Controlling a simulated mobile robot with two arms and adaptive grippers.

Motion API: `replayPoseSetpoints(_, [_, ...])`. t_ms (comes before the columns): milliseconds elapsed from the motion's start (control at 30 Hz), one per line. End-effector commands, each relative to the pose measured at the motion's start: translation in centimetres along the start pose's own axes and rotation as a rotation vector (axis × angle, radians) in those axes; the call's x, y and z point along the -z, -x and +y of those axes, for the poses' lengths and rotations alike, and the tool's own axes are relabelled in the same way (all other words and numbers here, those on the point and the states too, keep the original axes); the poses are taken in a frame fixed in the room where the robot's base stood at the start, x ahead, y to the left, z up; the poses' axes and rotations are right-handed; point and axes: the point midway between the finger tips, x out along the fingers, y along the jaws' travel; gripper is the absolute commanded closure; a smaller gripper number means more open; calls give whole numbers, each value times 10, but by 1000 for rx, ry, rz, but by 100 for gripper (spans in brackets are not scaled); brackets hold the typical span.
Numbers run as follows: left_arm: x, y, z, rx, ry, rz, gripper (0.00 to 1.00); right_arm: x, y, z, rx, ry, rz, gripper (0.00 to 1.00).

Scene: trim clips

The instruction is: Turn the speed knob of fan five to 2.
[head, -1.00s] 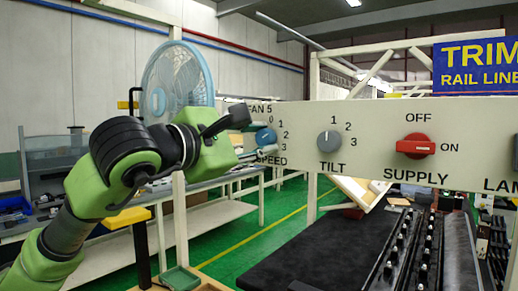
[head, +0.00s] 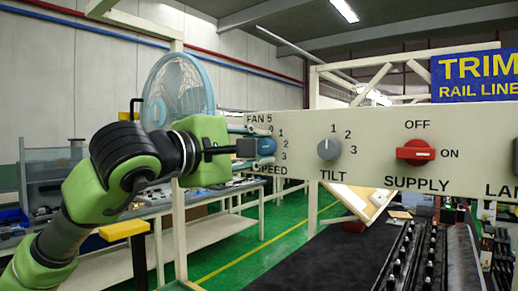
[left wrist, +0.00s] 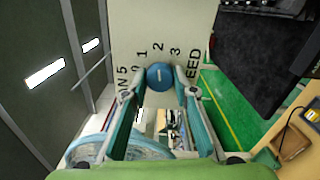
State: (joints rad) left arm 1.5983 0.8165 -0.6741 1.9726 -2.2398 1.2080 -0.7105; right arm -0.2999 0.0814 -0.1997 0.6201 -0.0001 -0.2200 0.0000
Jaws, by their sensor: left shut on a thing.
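The speed knob (head: 266,146) of fan five is a blue round knob at the left end of the white control panel (head: 300,125). Marks 1, 2 and 3 show around it, with SPEED printed below. My left gripper (head: 250,147) reaches it from the left and is shut on it. In the left wrist view the blue knob (left wrist: 160,76) sits between the two fingertips (left wrist: 158,92), under the 1, 2 and 3 marks. A pale line shows on its face; I cannot tell surely which mark it points to. My right gripper is not in view.
To the right on the panel are the grey TILT knob (head: 329,148) and the red SUPPLY switch (head: 415,152). A blue fan (head: 178,92) stands behind my left arm. A dark bench (head: 330,255) with rails lies below the panel.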

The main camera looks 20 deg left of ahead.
Motion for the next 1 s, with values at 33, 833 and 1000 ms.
replayPoseSetpoints(33, [0,0,-1,3,0,-1,95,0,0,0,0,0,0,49])
replayPoseSetpoints(833, [0,31,0,-2,-2,1,57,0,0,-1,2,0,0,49])
replayPoseSetpoints(1000, [1,69,0,-2,-2,1,57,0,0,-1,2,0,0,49])
